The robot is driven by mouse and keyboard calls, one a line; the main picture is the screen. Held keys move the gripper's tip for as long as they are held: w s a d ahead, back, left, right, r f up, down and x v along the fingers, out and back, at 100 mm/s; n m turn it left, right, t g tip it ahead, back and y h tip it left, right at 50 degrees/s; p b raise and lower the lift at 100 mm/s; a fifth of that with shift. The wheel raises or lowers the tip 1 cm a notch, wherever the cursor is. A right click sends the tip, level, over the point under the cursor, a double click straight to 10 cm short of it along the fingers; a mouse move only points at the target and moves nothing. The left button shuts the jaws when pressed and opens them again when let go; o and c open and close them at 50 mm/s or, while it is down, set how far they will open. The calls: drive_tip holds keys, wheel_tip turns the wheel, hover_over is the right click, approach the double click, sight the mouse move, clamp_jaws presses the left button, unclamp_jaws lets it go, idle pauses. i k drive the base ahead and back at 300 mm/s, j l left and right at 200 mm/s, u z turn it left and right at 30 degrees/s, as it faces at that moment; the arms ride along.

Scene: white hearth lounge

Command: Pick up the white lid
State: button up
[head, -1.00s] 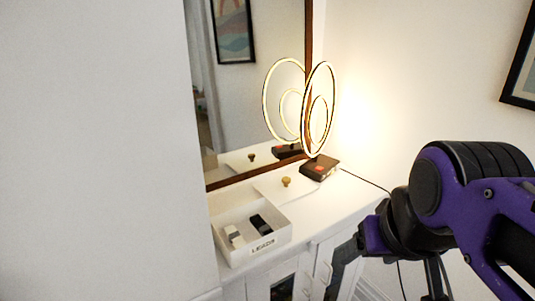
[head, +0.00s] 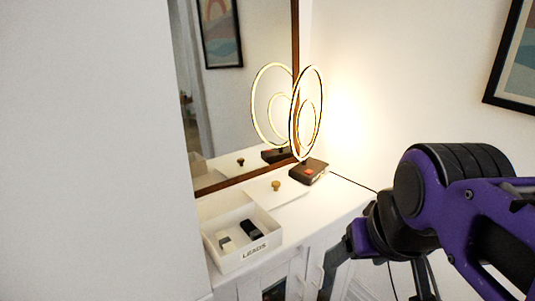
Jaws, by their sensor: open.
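The white lid (head: 291,192) is a thin flat panel with a small brass-coloured knob (head: 276,185). In the head view it lies on the white cabinet top, behind the white open box and in front of the mirror. My gripper (head: 375,280) is open at the lower right, in front of and to the right of the cabinet, apart from the lid. Its lower ends are cut off by the frame edge.
The white box (head: 255,250), labelled LEADS, holds dark and light small items. A ring lamp (head: 308,172) with a dark base stands behind the lid, near the mirror (head: 240,110). A white wall (head: 90,150) fills the left. The cabinet top right of the lid is bare.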

sight(272, 193)
drive_tip(key=i+l+u, duration=0.5)
drive_tip(key=l+u, duration=0.25)
drive_tip(key=l, duration=0.2)
drive_tip(key=i+l+u, duration=0.25)
drive_tip(key=l, duration=0.15)
drive_tip(key=k+l+u, duration=0.1)
drive_tip(key=k+j+z, duration=0.15)
drive_tip(key=k, duration=0.3)
drive_tip(key=i+l+u, duration=0.2)
drive_tip(key=i, duration=0.35)
drive_tip(key=l, duration=0.1)
